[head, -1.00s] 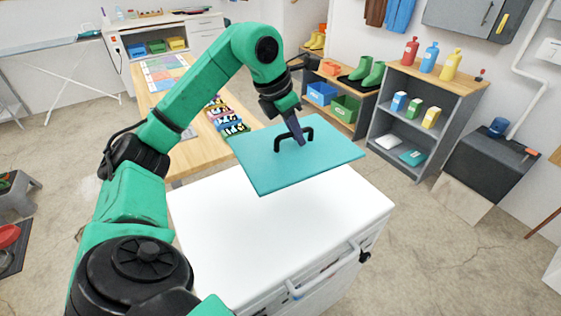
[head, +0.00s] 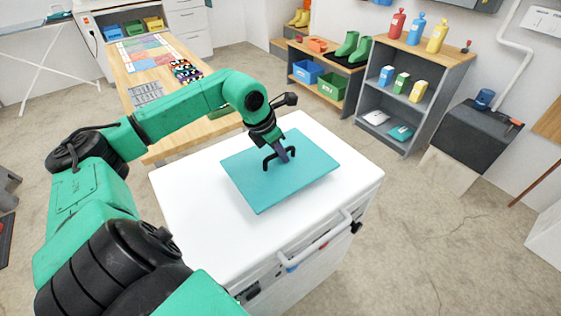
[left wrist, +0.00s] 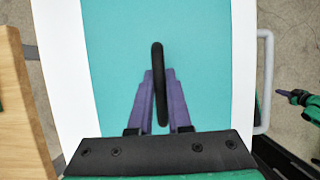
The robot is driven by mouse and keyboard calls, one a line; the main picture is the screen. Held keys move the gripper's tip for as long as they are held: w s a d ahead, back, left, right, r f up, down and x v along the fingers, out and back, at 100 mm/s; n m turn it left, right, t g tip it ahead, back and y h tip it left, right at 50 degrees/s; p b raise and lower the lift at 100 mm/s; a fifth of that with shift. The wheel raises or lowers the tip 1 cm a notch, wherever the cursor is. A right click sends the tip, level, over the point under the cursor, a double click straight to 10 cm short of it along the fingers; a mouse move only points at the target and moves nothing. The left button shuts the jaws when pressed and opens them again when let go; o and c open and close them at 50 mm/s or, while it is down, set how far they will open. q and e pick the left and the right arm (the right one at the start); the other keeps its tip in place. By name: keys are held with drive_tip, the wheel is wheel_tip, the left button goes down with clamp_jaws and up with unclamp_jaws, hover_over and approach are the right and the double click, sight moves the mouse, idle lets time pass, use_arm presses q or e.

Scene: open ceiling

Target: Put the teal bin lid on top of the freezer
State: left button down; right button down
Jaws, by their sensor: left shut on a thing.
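The teal bin lid (head: 305,172) is a flat panel with a black arched handle (head: 270,158). It lies level over the white top of the freezer (head: 195,205), within its edges. I cannot tell whether it touches the top or hangs just above. My left gripper (head: 281,156) points down and is shut on the handle. In the left wrist view its purple fingers (left wrist: 160,100) close on either side of the handle (left wrist: 158,60), with the lid (left wrist: 115,70) below. My right gripper (left wrist: 284,93) shows small at that view's right edge; its jaw state is unclear.
The freezer's front has a light bar handle (head: 320,238). A wooden table (head: 215,125) stands close behind it at the left. A grey shelf (head: 410,110) with bottles and cartons and a dark cabinet (head: 470,140) stand beyond to the right. White freezer top is bare around the lid.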

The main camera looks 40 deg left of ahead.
sight(281, 161)
use_arm(q)
drive_tip(key=shift+f, duration=1.55)
drive_tip(key=c, duration=0.8)
unclamp_jaws()
drive_tip(key=shift+c, duration=0.2)
